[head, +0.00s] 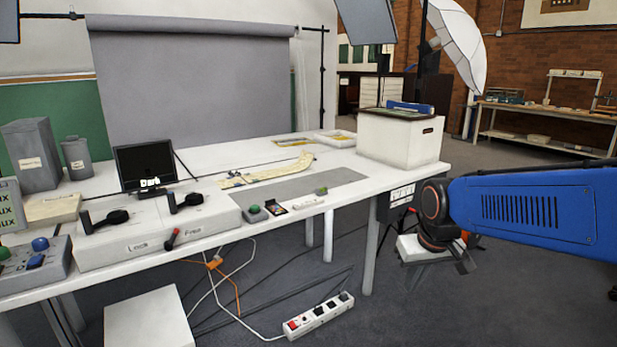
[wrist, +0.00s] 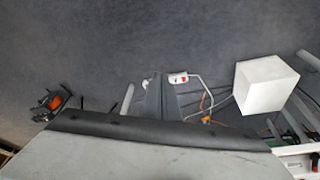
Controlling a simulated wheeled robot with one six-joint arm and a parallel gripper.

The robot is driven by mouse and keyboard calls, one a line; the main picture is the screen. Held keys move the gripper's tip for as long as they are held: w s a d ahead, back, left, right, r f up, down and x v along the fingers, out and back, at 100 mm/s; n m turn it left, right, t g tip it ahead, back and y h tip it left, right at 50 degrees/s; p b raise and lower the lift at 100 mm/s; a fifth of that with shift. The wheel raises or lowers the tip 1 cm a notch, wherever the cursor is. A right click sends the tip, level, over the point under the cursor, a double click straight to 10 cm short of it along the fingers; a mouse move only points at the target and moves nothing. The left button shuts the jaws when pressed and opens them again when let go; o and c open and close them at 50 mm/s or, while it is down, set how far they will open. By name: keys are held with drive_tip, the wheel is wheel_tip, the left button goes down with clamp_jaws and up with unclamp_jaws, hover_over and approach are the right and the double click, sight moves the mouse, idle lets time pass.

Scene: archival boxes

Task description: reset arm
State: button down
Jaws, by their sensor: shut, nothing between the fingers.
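My blue arm (head: 535,212) reaches in from the right in the head view. My gripper (head: 432,272) hangs at its end, off the right front corner of the white table (head: 345,190), over the floor. In the wrist view the dark fingers (wrist: 160,97) are together with nothing between them. The pale grey surface with a dark edge below them looks like my gripper's own body.
The table carries a white archival box (head: 398,138), a small monitor (head: 146,167) and a control panel (head: 36,262). Below are a power strip (head: 318,315), loose cables and a white cube (head: 150,318). The floor (head: 500,310) below my arm looks clear.

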drive_tip(key=s+d+m, duration=0.1)
drive_tip(key=s+d, duration=0.1)
drive_tip(key=s, duration=0.7)
drive_tip(key=s+d+f+t, duration=0.1)
drive_tip(key=s+d, duration=0.1)
drive_tip(key=s, duration=0.8)
drive_tip(key=shift+s+d+m, duration=0.25)
drive_tip(key=shift+d+m, duration=0.15)
